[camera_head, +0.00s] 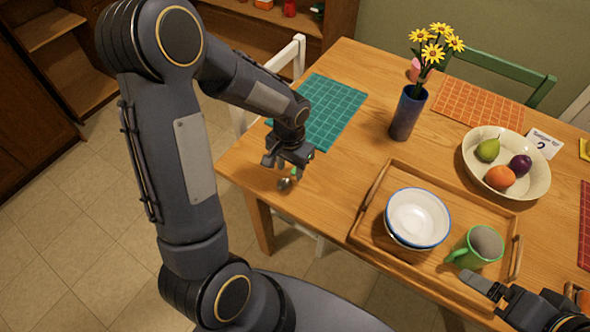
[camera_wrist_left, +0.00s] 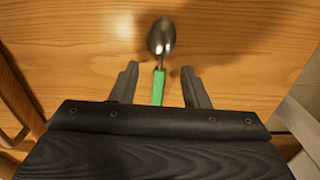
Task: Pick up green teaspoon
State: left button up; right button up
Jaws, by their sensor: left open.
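The green teaspoon (camera_wrist_left: 158,87) has a green handle and a shiny metal bowl. In the left wrist view its handle lies between the two fingers of my left gripper (camera_wrist_left: 160,68), and its bowl points away beyond the fingertips. The fingers stand apart, with a gap on both sides of the handle. In the head view my left gripper (camera_head: 287,160) is low over the table's near left corner, and the spoon's metal bowl (camera_head: 286,183) shows just below it. My right gripper (camera_head: 482,288) is at the bottom right, by the tray; its jaw opening is unclear.
A wooden tray (camera_head: 375,250) holds white bowls (camera_head: 418,218) and a green mug (camera_head: 477,247). A blue vase (camera_head: 407,112) with yellow flowers stands behind. A fruit bowl (camera_head: 535,180) is at the right. A teal placemat (camera_head: 333,108) lies behind my left gripper.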

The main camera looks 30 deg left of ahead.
pick_arm(q)
jog(key=shift+f, duration=0.95)
jog(key=shift+c, duration=0.2)
grip_shut()
jog(key=shift+r, duration=0.1)
